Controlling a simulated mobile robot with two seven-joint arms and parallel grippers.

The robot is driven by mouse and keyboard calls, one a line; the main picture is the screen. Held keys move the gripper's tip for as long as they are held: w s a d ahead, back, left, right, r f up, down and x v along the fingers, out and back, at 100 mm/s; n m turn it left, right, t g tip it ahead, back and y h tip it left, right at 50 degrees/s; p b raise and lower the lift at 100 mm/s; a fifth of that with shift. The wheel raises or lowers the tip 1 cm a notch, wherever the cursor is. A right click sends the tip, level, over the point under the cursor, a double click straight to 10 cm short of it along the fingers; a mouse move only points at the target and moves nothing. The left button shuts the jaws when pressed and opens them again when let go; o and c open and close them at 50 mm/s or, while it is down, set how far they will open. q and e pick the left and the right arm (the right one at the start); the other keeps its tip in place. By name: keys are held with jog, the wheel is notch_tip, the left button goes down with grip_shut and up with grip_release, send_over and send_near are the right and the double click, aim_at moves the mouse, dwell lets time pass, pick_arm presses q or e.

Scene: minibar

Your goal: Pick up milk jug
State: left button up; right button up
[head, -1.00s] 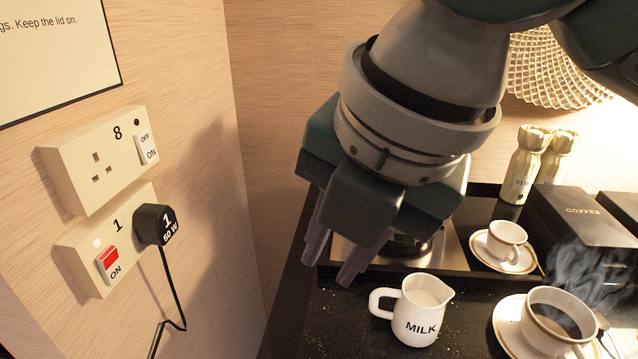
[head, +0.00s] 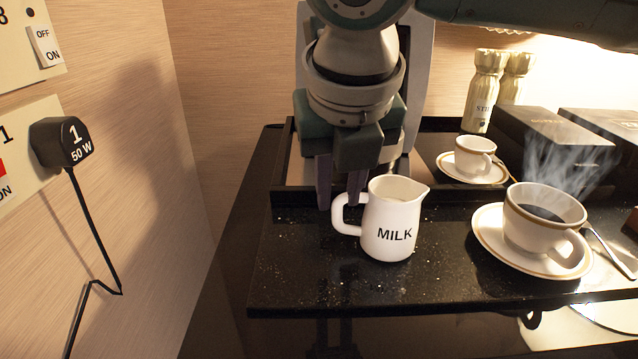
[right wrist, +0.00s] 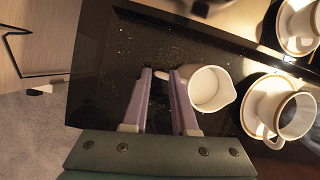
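The white milk jug (head: 392,225), marked MILK, stands upright on the black speckled tray (head: 290,270). Its handle points left and its spout points right. My right gripper (head: 340,192) is over the handle side of the jug, pointing down, with its two purple fingers apart. In the right wrist view the jug (right wrist: 208,88) is just right of the fingers. The handle end shows at the gap between the fingertips (right wrist: 160,76); I cannot tell whether they touch it. My left gripper is not in view.
A steaming coffee cup (head: 540,225) on a saucer stands right of the jug, with a spoon. Behind are a smaller cup (head: 474,155), gold bottles (head: 484,95) and dark boxes (head: 550,140). A wall with sockets and a black plug (head: 62,142) is at left.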

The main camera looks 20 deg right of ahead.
jog(key=x, duration=0.3)
jog(key=shift+s, duration=0.1)
jog(key=shift+r, duration=0.1)
grip_shut()
dwell(1.2)
